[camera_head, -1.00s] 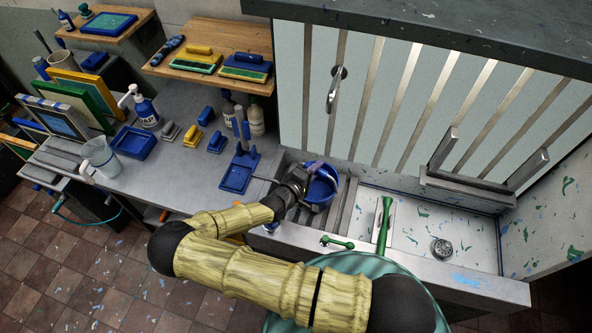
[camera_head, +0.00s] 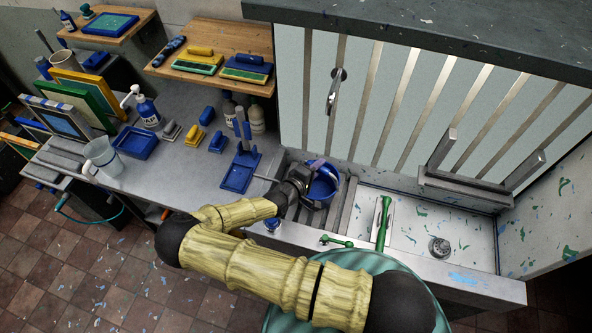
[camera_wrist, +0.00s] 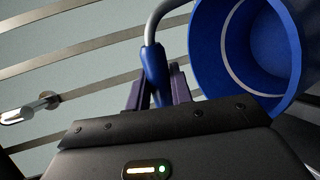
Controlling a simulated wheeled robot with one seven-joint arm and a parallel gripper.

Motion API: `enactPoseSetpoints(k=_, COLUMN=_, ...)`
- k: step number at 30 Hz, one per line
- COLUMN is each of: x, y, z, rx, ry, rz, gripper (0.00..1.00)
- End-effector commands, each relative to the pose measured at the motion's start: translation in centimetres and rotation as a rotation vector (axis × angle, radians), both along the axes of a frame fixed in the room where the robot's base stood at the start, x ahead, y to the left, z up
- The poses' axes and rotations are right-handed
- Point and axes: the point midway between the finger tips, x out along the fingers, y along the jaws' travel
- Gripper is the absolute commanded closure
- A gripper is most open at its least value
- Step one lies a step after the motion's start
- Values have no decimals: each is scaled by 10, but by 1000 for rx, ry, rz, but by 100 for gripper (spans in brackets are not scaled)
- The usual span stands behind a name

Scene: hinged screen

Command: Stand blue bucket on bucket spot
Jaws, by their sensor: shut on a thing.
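The blue bucket (camera_head: 322,187) is at the slatted rack (camera_head: 346,208) on the left part of the sink in the head view. Whether it touches the slats I cannot tell. My gripper (camera_head: 306,183) is beside the bucket's left side. In the wrist view the bucket (camera_wrist: 250,45) shows its open mouth at the upper right. My gripper's purple fingers (camera_wrist: 160,88) are shut on the blue grip of the bucket's handle (camera_wrist: 154,65). I cannot make out a marked bucket spot.
The sink basin (camera_head: 415,225) lies to the right, with a drain (camera_head: 439,247) and a green-handled tool (camera_head: 383,222). A blue stand (camera_head: 240,172) is left of the rack. The metal bars (camera_head: 365,100) rise behind. A clear jug (camera_head: 102,157) stands on the counter.

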Motion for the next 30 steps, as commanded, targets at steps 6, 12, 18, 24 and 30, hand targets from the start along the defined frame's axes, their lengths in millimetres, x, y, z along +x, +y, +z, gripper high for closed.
enactPoseSetpoints(k=6, x=3, y=-3, z=2, rx=9, ry=12, rz=0, gripper=100)
enactPoseSetpoints(k=12, x=6, y=-4, z=2, rx=19, ry=25, rz=0, gripper=100)
enactPoseSetpoints(k=18, x=8, y=-7, z=2, rx=27, ry=38, rz=-1, gripper=100)
enactPoseSetpoints(k=24, x=11, y=-9, z=2, rx=35, ry=50, rz=-2, gripper=100)
enactPoseSetpoints(k=30, x=12, y=-10, z=1, rx=43, ry=59, rz=-2, gripper=100)
